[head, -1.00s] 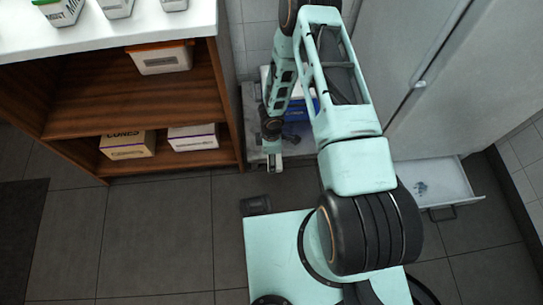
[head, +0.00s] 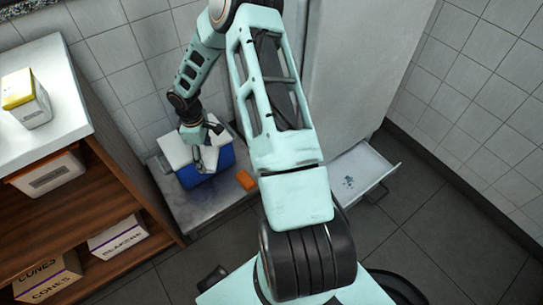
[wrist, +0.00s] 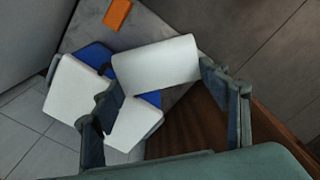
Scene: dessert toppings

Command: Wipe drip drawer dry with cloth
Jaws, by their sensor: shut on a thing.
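The open white drip drawer (head: 377,163) juts out low from the pale cabinet on the right, with a small bluish wet patch (head: 347,182) on its floor. My gripper (head: 207,150) is at the blue bin (head: 212,172), well left of the drawer. In the wrist view my gripper (wrist: 160,82) has its fingers at either side of a white cloth (wrist: 156,62) and is shut on it. Whether the two white pieces join is hidden.
An orange sponge (head: 246,180) lies on the grey low platform (head: 199,213) beside the bin. A wooden shelf (head: 120,190) with boxes stands at the left. Dark floor is clear in front of the drawer.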

